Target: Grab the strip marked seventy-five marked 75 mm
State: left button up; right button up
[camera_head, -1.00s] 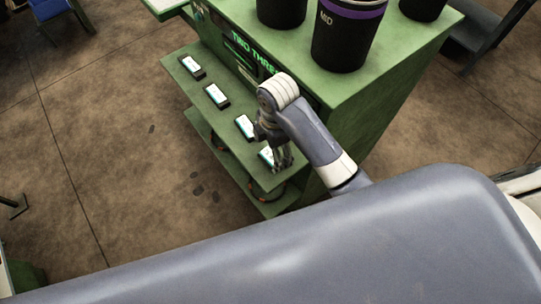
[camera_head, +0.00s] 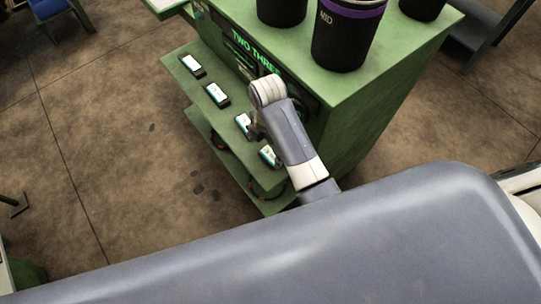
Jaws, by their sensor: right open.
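Several small dark pieces with white label faces stand in a row along the green shelf: one at the far end (camera_head: 190,65), one after it (camera_head: 217,94), one beside my wrist (camera_head: 242,123) and one at the near end (camera_head: 269,156). Their markings are too small to read, so I cannot tell which is the 75 mm one. Dark curved bands with orange parts show under the shelf edge (camera_head: 218,142) and lower down (camera_head: 277,190). My right gripper (camera_head: 257,129) is open beside the third piece, mostly hidden by my wrist. My left gripper is out of view.
The green cabinet (camera_head: 365,125) rises behind the shelf (camera_head: 208,79), with a lit "TWO THREE" sign (camera_head: 256,50) on its front. A black container marked MID (camera_head: 342,42) and other dark containers stand on top. The brown floor left of the shelf is mostly clear.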

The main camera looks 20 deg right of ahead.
aim_at(269, 160)
notch_tip(269, 160, down, 6)
jog(key=shift+r, duration=0.25)
jog(key=c, duration=1)
